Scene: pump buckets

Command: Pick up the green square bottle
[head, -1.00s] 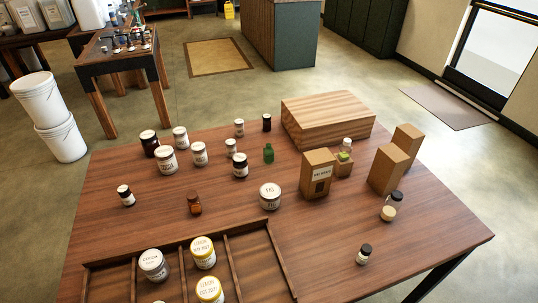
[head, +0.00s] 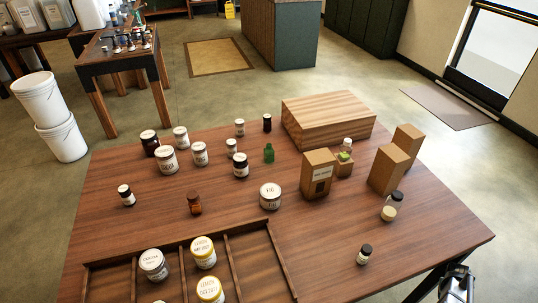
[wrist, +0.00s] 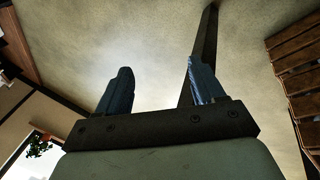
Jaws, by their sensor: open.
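The green square bottle (head: 268,154) stands upright near the middle of the wooden table, left of the cardboard boxes, in the head view. Its square shape is hard to make out at this size. My gripper shows in the wrist view (wrist: 155,85) with two dark blue fingers wide apart and nothing between them. In the head view, part of my arm shows at the bottom right, beyond the table's edge, far from the bottle. The bottle is not in the wrist view.
Several jars and bottles stand left of the green bottle, including a dark-lidded white jar (head: 240,165) close by. A white FIG jar (head: 270,196) is in front of it. Behind right is a large wooden block (head: 328,118); a cardboard box (head: 318,174) stands right. A divided tray (head: 240,262) lies front left.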

